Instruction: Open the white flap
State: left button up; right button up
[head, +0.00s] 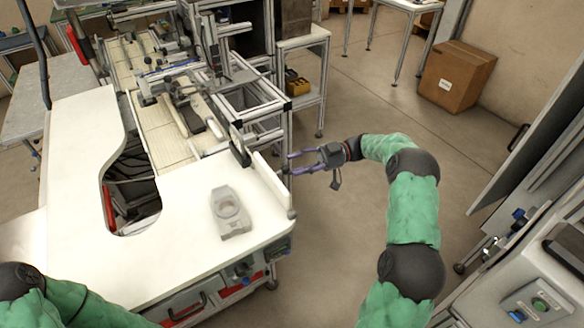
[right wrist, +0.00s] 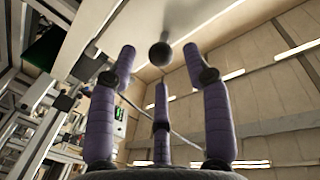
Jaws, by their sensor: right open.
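The white flap (head: 271,182) is a narrow white strip standing along the right edge of the white worktop. A dark round knob (head: 291,214) shows at its near lower end. My right gripper (head: 289,163), with purple fingers, is open just right of the flap's far end and points left toward it. I cannot tell whether it touches the flap. In the right wrist view, the spread purple fingers (right wrist: 160,65) have a dark round knob (right wrist: 160,54) between and beyond their tips. Nothing is held. My left gripper is out of view; only part of my left arm shows.
A grey fixture with a round recess (head: 232,226) lies on the white worktop (head: 75,240). A metal-framed machine (head: 245,100) stands behind the flap. A cardboard box (head: 455,80) is on the floor. A control panel (head: 535,305) is at lower right. Floor right of the worktop is clear.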

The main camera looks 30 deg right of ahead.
jog(key=s+d, duration=0.1)
jog(key=d, duration=0.8)
jog(key=shift+d, duration=0.4)
jog(key=shift+s, duration=0.15)
